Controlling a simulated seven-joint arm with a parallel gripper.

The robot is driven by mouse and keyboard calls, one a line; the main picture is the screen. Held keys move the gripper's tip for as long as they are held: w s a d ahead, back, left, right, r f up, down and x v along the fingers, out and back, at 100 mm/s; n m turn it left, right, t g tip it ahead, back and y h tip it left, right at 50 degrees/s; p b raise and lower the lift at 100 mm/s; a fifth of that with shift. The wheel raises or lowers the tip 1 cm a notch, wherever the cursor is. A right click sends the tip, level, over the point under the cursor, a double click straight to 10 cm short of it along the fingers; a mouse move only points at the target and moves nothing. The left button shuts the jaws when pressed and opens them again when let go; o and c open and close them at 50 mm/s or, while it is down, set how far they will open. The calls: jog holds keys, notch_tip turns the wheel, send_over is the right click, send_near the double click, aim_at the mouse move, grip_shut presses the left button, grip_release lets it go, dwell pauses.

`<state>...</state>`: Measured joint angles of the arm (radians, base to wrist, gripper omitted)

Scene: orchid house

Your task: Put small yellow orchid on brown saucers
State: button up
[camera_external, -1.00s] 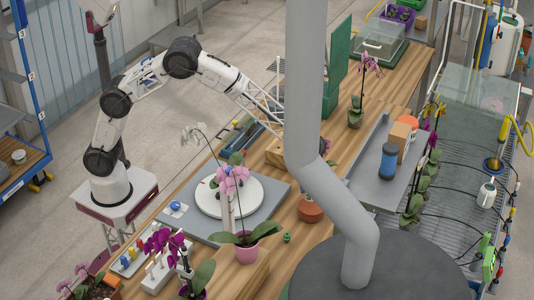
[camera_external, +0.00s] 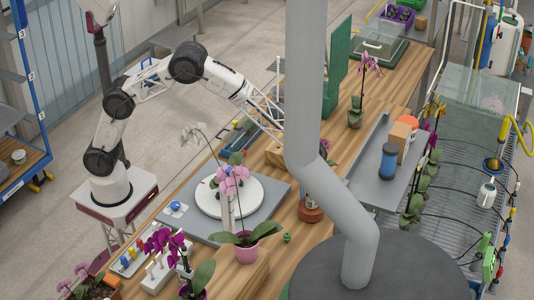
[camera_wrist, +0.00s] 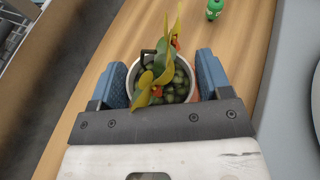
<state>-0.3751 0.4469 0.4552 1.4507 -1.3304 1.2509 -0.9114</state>
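The small yellow orchid (camera_wrist: 163,72) shows in the wrist view, with yellow and green leaves in a pale round pot (camera_wrist: 137,91) filled with dark green lumps. My gripper (camera_wrist: 164,80) has one blue finger on each side of this pot and appears shut on it. In the external view the brown saucers (camera_external: 311,214) stand on the wooden bench just right of the pink orchid. The pot is over the saucers, partly hidden by the grey pillar. An orange-brown edge shows beside the pot in the wrist view. I cannot tell whether the pot touches the saucers.
A pink orchid in a pink pot (camera_external: 246,253) stands near the saucers, by a white turntable (camera_external: 212,200). A small green object (camera_external: 287,238) lies on the bench nearby. The thick grey pillar (camera_external: 306,90) hides part of my arm. A blue canister (camera_external: 388,161) stands on the grey tray at right.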

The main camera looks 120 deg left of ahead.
jog(key=shift+o, duration=1.3)
jog(key=shift+r, duration=0.2)
jog(key=shift+s+a+r, duration=0.2)
jog(key=shift+a, duration=0.35)
jog(key=shift+v, duration=1)
notch_tip(320, 180, up, 6)
jog(key=shift+d+f, duration=0.1)
jog(key=shift+d, duration=0.05)
jog(key=shift+r, duration=0.6)
